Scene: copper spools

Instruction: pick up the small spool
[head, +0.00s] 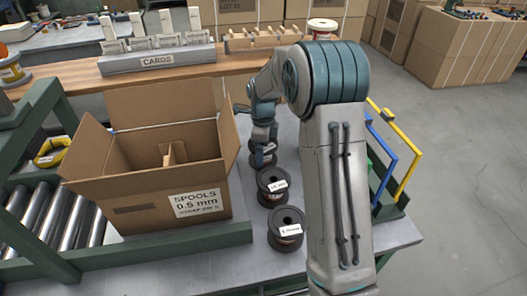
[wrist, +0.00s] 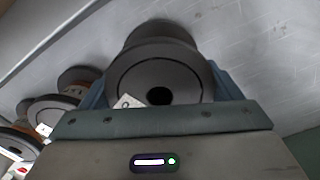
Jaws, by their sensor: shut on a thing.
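The small spool has dark flanges and fills the upper middle of the wrist view (wrist: 160,68), with a white label corner on its near face. My gripper is shut on it, with a blue-grey finger on each side (wrist: 158,88). In the head view my gripper (head: 263,146) is at the farthest of three dark spools in a row, and the held spool (head: 260,160) is partly hidden under it. I cannot tell whether the spool is clear of the table. Two more labelled spools stand nearer, a middle one (head: 272,187) and a front one (head: 286,228).
An open cardboard box (head: 150,195) marked "SPOOLS 0.5 mm" stands close left of the spools, with a divider inside. A wooden shelf with a cards rack (head: 158,60) is behind. Yellow and blue rails (head: 385,165) stand at right. Other spools (wrist: 52,108) are at left in the wrist view.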

